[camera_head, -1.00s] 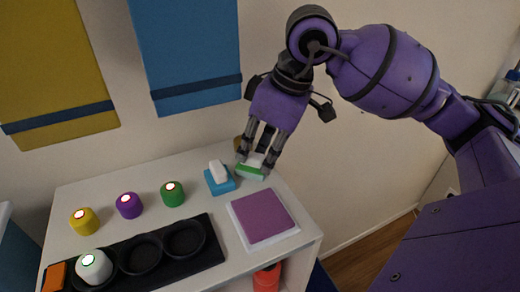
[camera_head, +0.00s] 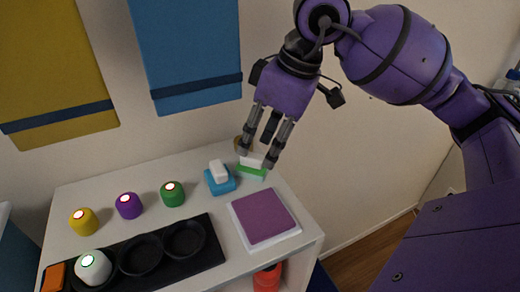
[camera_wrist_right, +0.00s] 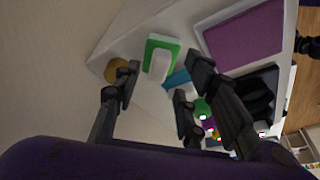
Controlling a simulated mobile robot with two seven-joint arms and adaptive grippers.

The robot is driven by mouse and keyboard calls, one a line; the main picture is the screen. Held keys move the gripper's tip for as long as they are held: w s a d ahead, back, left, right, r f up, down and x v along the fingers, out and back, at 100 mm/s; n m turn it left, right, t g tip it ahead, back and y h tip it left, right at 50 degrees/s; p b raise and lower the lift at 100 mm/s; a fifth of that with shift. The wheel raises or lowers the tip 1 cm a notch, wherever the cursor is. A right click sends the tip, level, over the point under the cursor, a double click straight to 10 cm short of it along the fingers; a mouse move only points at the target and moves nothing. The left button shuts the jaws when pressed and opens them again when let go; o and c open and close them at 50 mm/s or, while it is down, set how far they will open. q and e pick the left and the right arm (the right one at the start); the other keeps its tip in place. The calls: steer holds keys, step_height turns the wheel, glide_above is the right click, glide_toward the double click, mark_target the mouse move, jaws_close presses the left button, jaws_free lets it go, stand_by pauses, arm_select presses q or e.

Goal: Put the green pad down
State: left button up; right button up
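The green pad (camera_head: 250,171) with its white block (camera_head: 252,160) lies on the white table top near the back edge. It also shows in the wrist view (camera_wrist_right: 163,41), with the white block on it. My right gripper (camera_head: 258,158) is just above the pad, fingers pointing down and partly covering it from the head camera. In the wrist view its fingers (camera_wrist_right: 155,95) are spread with nothing between them, and the pad lies beyond the tips. My left gripper is not in view.
A blue pad with a white block (camera_head: 218,172) is close to the left. A purple square on a white base (camera_head: 262,217) is in front. Green (camera_head: 172,193), purple (camera_head: 129,205) and yellow (camera_head: 84,221) knobs stand left, behind a black tray (camera_head: 210,252). An ochre round thing (camera_wrist_right: 117,69) is beside the pad.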

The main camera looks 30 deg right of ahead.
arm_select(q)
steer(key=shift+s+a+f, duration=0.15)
arm_select(e)
steer(key=v, duration=0.9)
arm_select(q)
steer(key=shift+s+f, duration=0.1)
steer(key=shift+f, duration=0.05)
arm_select(e)
steer(key=shift+r, duration=0.1)
